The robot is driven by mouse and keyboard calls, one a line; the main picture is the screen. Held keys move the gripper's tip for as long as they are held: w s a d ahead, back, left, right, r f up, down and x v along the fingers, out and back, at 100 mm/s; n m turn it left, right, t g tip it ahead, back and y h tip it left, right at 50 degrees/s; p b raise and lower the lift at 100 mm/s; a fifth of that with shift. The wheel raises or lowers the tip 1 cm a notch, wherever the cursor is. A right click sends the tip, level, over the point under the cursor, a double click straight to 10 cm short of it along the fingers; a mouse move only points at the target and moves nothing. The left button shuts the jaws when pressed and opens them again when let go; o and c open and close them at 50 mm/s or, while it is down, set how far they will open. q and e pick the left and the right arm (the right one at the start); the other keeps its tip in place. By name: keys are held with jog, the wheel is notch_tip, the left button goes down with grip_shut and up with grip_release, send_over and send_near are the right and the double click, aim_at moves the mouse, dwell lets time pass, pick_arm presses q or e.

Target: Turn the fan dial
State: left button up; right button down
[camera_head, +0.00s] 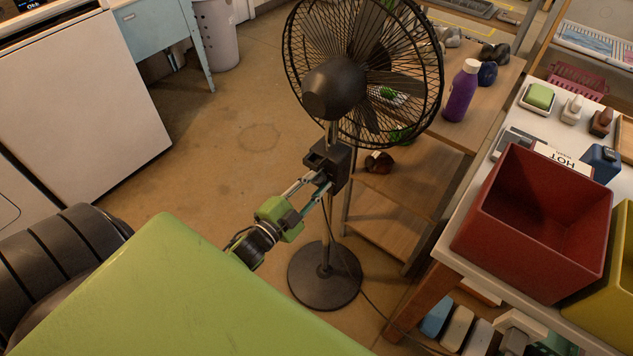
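The black pedestal fan (334,90) stands on a round base (324,277) in the middle of the head view. A dark control box (339,166) sits on its pole below the fan head. My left gripper (324,182) points up and right at this box, its fingertips at the box's near side. The two fingers are apart, with a gap between them. The fan dial is not clearly visible; the fingertips cover that spot. I cannot tell whether they touch or grip it. My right gripper is not in view.
A wooden shelf (395,208) with a purple bottle (461,92) stands close behind the fan on the right. A red bin (535,225) sits on the white counter at right. A cord runs from the fan across the floor. The floor left of the fan is clear.

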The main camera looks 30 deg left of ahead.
pick_arm(q)
jog(key=s, duration=1.2)
jog(key=shift+a, duration=0.45)
jog(key=s+d+f+n+g+y, duration=0.1)
jog(key=s+f+n+g, duration=0.2)
jog(key=f, duration=0.7)
jog(key=s+d+f+n+g, duration=0.1)
jog(key=s+d+f+g, duration=0.2)
jog(key=f, duration=0.7)
jog(key=s+f+n+g+y, duration=0.1)
jog(key=s+f+n+g, duration=0.3)
jog(key=f, duration=0.7)
jog(key=s+d+f+g, duration=0.2)
jog(key=s+f, duration=0.4)
jog(key=s, duration=0.4)
jog(key=s+d+f+g, duration=0.2)
jog(key=s+f+g, duration=0.3)
jog(key=s, duration=0.6)
notch_tip(320, 180, down, 2)
jog(key=shift+s+d+f+n, duration=0.25)
jog(key=shift+d+n, duration=0.05)
jog(key=shift+d, duration=0.05)
